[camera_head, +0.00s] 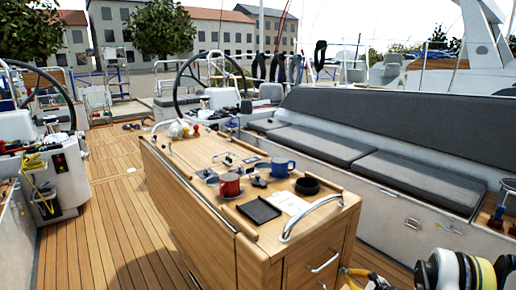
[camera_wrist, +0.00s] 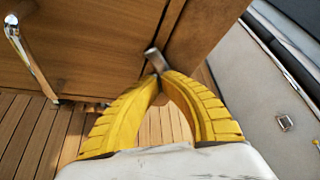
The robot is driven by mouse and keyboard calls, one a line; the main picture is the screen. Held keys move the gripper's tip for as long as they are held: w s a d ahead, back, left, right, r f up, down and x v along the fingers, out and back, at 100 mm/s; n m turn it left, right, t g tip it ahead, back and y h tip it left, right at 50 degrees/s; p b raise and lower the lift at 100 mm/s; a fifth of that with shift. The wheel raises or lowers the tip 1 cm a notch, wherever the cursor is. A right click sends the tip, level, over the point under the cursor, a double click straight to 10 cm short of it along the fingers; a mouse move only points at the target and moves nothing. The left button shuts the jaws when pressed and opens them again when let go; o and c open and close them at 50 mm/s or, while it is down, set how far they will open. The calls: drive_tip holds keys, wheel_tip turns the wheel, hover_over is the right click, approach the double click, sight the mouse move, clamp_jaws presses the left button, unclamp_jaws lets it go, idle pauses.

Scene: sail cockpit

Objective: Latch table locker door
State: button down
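The wooden cockpit table (camera_head: 200,205) stands in the middle of the deck. Its near end has a locker door (camera_head: 312,266) with a silver bar handle (camera_head: 325,263). In the wrist view the door (camera_wrist: 95,45) fills the upper left, with the bar handle (camera_wrist: 30,58) at far left. A dark seam runs along the door's right edge; I cannot tell if it is fully closed. A small metal latch lever (camera_wrist: 152,57) sticks out by that edge. My gripper's yellow fingers (camera_wrist: 160,76) come together at the lever's lower end and appear to pinch it. In the head view yellow finger parts (camera_head: 362,276) show low, partly cut off.
A red mug (camera_head: 230,186), blue mug (camera_head: 281,167), black bowl (camera_head: 307,186) and black tray (camera_head: 258,210) sit on the tabletop. A curved rail (camera_head: 308,215) crosses its near end. A cushioned bench (camera_head: 410,180) stands right. Open planked deck (camera_head: 115,225) lies left.

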drive_tip(key=s+d, duration=0.4)
drive_tip(key=shift+s, duration=0.3)
drive_tip(key=shift+w+a+r, duration=0.3)
drive_tip(key=shift+w, duration=0.75)
drive_tip(key=shift+w+a+r, duration=0.3)
drive_tip(key=shift+w+r, duration=0.05)
drive_tip(key=shift+w, duration=0.7)
drive_tip(key=shift+w+a+r, duration=0.3)
drive_tip(key=shift+w, duration=0.75)
